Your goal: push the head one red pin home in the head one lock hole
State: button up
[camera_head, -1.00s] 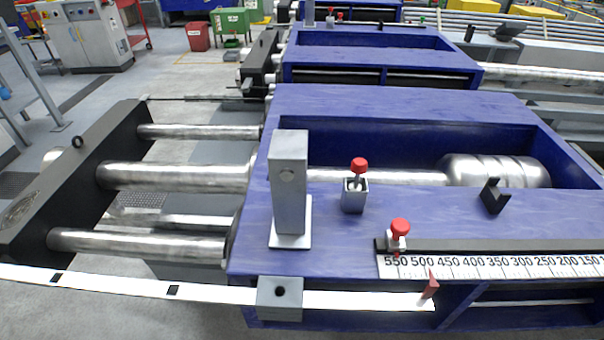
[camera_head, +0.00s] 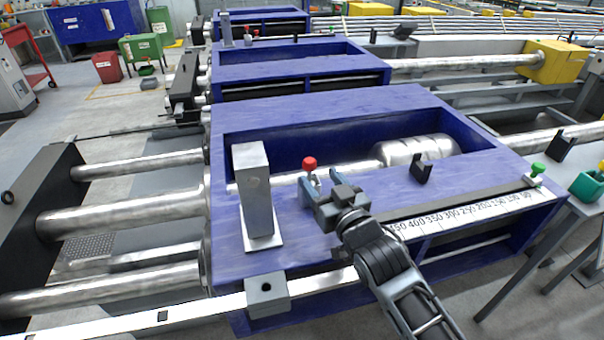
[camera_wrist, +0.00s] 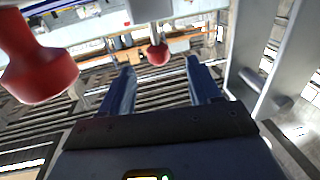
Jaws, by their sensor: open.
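A red-topped pin (camera_head: 310,163) stands upright over the blue bed, right of the grey post (camera_head: 253,190). My gripper (camera_head: 321,180) is open beside it, reaching in from the lower right. In the wrist view, which looks inverted, the pin's red knob (camera_wrist: 158,56) appears in line with the gap between my open fingers (camera_wrist: 159,68). The fingers are not visibly closed on it. A small pale block (camera_wrist: 150,9) is at its stem; the lock hole itself and the pin's depth are hidden. The block is largely covered by my gripper in the head view.
A second red knob (camera_wrist: 38,72) looms close at the left of the wrist view. The grey post (camera_wrist: 262,50) stands at its right. A black bracket (camera_head: 421,170), a number scale (camera_head: 450,215) and a green knob (camera_head: 538,168) lie to the right on the bed.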

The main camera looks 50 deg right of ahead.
aim_at(306, 160)
jog(key=x, duration=0.3)
jog(key=p+x, duration=0.1)
jog(key=x, duration=0.2)
jog(key=p+x, duration=0.1)
jog(key=x, duration=0.2)
jog(key=shift+s+d+f, duration=0.1)
jog(key=shift+f, duration=0.2)
jog(key=shift+c, duration=0.2)
jog(key=c, duration=1.1)
